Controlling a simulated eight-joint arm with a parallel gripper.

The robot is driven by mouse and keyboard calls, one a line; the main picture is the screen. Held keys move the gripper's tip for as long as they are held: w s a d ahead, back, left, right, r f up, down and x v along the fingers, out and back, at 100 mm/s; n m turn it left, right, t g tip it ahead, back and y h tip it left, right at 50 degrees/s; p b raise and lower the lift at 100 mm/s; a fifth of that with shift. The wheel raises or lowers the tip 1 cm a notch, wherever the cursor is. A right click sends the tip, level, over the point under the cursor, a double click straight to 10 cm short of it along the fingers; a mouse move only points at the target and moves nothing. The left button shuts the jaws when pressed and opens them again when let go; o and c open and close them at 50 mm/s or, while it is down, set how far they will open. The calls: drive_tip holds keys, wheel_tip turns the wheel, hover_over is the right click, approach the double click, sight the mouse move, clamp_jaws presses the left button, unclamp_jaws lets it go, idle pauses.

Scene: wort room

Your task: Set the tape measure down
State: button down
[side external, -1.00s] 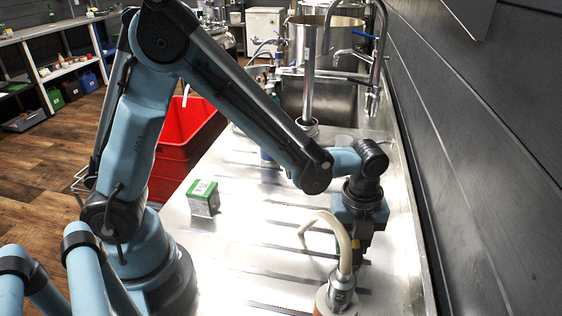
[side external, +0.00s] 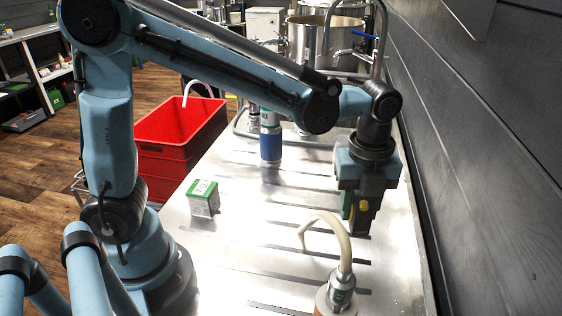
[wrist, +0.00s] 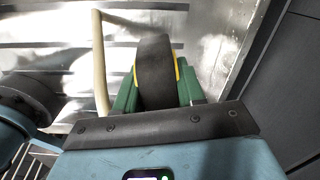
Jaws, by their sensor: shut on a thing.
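My gripper (side external: 360,212) is shut on the tape measure (side external: 363,210), which shows as a small yellow and dark patch between the fingers in the side view. In the wrist view the tape measure (wrist: 156,72) is a dark rounded body with a yellow edge, held between the green fingers of my gripper (wrist: 158,92). My gripper points down over the right part of the steel counter (side external: 262,235), near the dark wall. I cannot tell whether the tape measure touches the counter.
A pale curved hose on a metal fitting (side external: 341,282) stands close in front of my gripper. A green and white box (side external: 204,198) stands at the counter's left. A blue and silver cylinder (side external: 270,143) stands further back. A red crate (side external: 178,140) is beyond the left edge.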

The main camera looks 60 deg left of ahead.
drive_tip(key=s+a+r+n, duration=0.1)
drive_tip(key=s+a+n, duration=0.2)
drive_tip(key=a+n, duration=0.5)
drive_tip(key=s+a+r+n, duration=0.1)
drive_tip(key=s+a+n, duration=0.2)
drive_tip(key=a+n, duration=0.45)
drive_tip(key=a+f, duration=0.2)
drive_tip(key=a, duration=0.2)
drive_tip(key=a+f, duration=0.2)
drive_tip(key=a, duration=0.2)
drive_tip(key=a+f, duration=0.2)
drive_tip(key=a, duration=0.2)
drive_tip(key=shift+w+f, duration=0.15)
drive_tip(key=shift+f, duration=0.25)
drive_tip(key=shift+a+f, duration=0.35)
drive_tip(key=shift+f, duration=1.9)
drive_tip(key=shift+f, duration=0.1)
drive_tip(key=c, duration=0.7)
unclamp_jaws()
